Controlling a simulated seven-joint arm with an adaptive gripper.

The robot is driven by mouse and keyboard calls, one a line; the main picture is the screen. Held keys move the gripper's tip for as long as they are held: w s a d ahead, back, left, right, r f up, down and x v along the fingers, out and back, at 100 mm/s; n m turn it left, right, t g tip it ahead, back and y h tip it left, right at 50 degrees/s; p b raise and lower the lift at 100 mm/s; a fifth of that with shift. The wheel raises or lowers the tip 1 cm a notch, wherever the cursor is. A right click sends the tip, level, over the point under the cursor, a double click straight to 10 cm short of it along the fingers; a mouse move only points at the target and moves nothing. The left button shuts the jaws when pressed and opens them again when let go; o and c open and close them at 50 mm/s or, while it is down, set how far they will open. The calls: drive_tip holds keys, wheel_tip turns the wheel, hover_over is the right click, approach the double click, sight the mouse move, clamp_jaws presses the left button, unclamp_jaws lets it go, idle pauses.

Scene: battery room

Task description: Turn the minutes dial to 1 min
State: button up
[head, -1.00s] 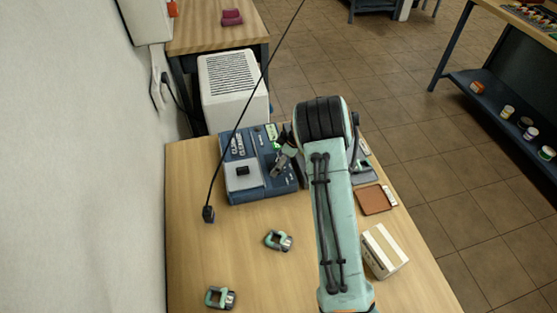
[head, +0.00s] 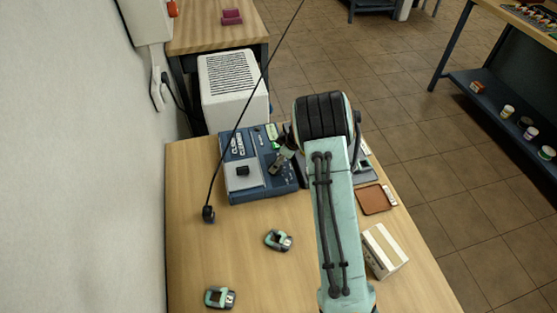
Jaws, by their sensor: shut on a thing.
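A blue device (head: 256,188) with a grey panel and a black knob (head: 243,171) stands on the wooden table, left of my arm. My gripper (head: 277,166) is over the right part of the device's top face. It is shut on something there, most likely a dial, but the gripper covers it. The dial's marks and pointer are too small or hidden to read. A small green display (head: 272,131) shows at the back of the device. My arm hides part of the area to the right.
Two green-and-black clamp-like parts (head: 278,240) (head: 220,298) lie at the front of the table. A black cable ends in a plug (head: 208,214) at the left. A brown pad (head: 375,199) and a white box (head: 384,251) lie right of my arm. A white slatted unit (head: 233,90) stands behind.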

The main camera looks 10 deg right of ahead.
drive_tip(key=shift+a+m+t+h, duration=0.15)
drive_tip(key=shift+m+t+h, duration=0.4)
drive_tip(key=shift+m, duration=1.25)
drive_tip(key=o, duration=1.2)
drive_tip(key=shift+c, duration=0.2)
drive_tip(key=shift+s, duration=0.1)
drive_tip(key=v, duration=1.2)
